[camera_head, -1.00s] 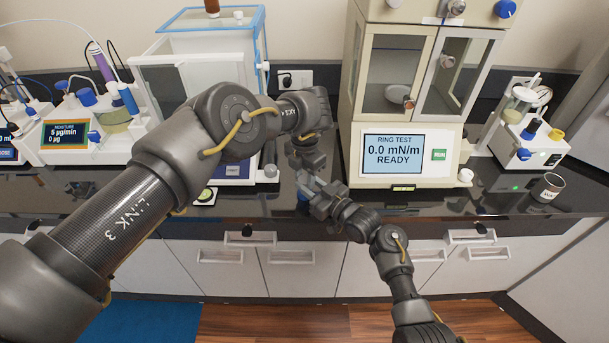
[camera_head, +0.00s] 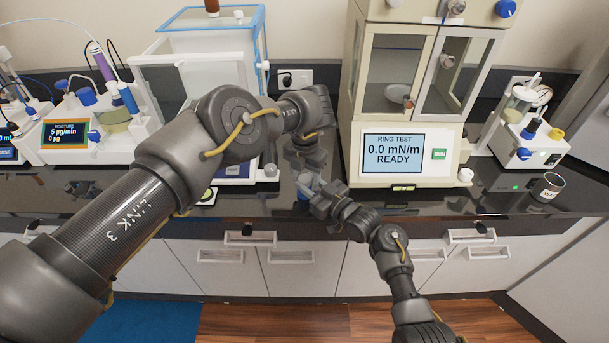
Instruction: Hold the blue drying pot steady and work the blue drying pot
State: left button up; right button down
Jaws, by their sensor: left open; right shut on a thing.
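The blue drying pot (camera_head: 303,181) is a small pale-blue thing at the counter's front, in the middle of the head view. It is largely hidden by my grippers, so its lid and full outline cannot be made out. My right gripper (camera_head: 313,193) comes up from the lower right and is shut on the pot at its right side. My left gripper (camera_head: 306,168) points down just above the pot and is open. Its fingers are small and partly hidden, and I cannot tell whether they touch the pot.
The ring-test instrument (camera_head: 405,195) stands right of the grippers, close to them. A glass-walled balance (camera_head: 235,182) stands behind my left arm. A moisture titrator (camera_head: 70,143) is at the left. A small metal cup (camera_head: 547,187) sits at the right. The dark counter (camera_head: 440,205) is narrow in front.

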pick_arm(q)
jog(key=shift+r, duration=2.25)
notch_tip(320, 180, up, 3)
jog(key=shift+w+f+m, duration=0.15)
jog(key=shift+m, duration=0.85)
jog(key=shift+r+m, duration=0.4)
jog(key=shift+f, duration=4.05)
jog(key=shift+c, duration=0.5)
jog(key=c, duration=0.9)
jog(key=shift+n, duration=1.4)
jog(key=shift+c, duration=0.2)
